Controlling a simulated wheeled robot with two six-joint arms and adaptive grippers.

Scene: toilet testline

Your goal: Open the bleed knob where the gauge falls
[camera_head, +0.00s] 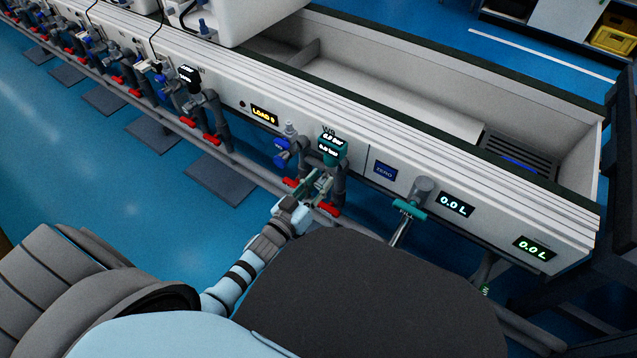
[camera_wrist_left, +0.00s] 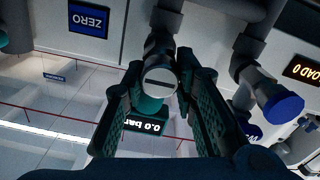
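My left gripper (camera_head: 318,186) is at the pipework on the bench front, below a teal-topped gauge (camera_head: 331,150). The gauge's two lines look like 0.0 bar, and a 0.0 bar display (camera_wrist_left: 145,125) shows upside down in the left wrist view. A blue-capped knob (camera_wrist_left: 282,106) is outside the fingers; a blue fitting (camera_head: 282,146) shows in the head view. My right gripper is not in view.
Red-handled valves (camera_head: 328,209) sit low on the pipe near my gripper. A ZERO panel (camera_head: 384,171), a LOAD 0 display (camera_head: 264,115) and 0.0 L displays (camera_head: 456,203) are on the bench front. A teal T-shaped part (camera_head: 409,209) sticks out to the right.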

